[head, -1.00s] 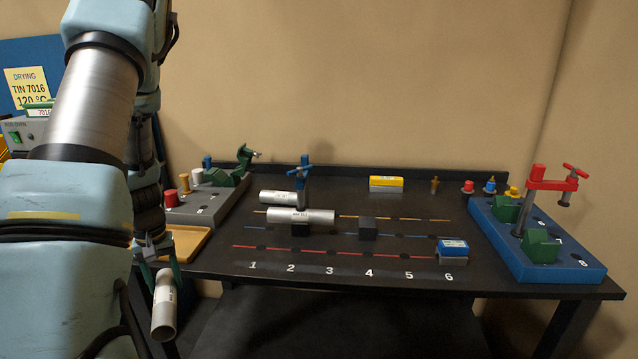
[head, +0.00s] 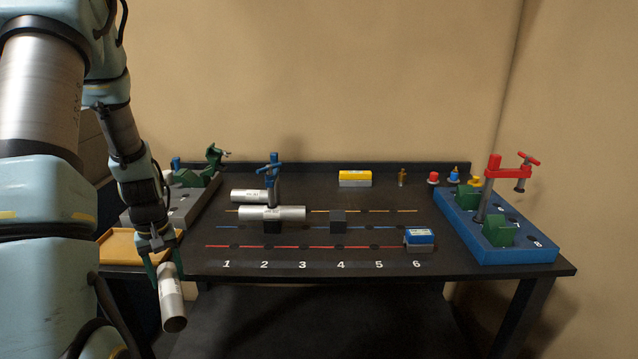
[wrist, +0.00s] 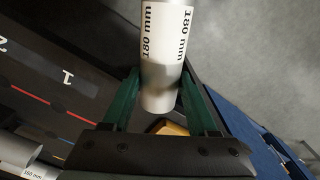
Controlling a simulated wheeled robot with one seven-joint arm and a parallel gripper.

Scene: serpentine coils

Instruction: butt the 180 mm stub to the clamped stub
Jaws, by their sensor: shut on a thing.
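My gripper (head: 167,272) is shut on a silver 180 mm stub (head: 173,306), held tilted in front of the table's left front corner, below the tabletop's height in the picture. In the wrist view the green fingers (wrist: 160,88) grip the stub (wrist: 163,45), and its "180 mm" labels show. Another stub (head: 290,213) lies level on a black block (head: 272,227) on the table. A blue clamp (head: 272,180) comes down at it and seems to press on it. A further silver stub (head: 250,196) lies behind it.
A second black block (head: 338,221) stands right of the clamped stub, with free table around it. A blue-topped block (head: 420,239) and a yellow-topped block (head: 355,178) lie farther right. A tan tray (head: 120,247) is at left. A blue fixture (head: 510,251) with a red clamp (head: 490,185) is at right.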

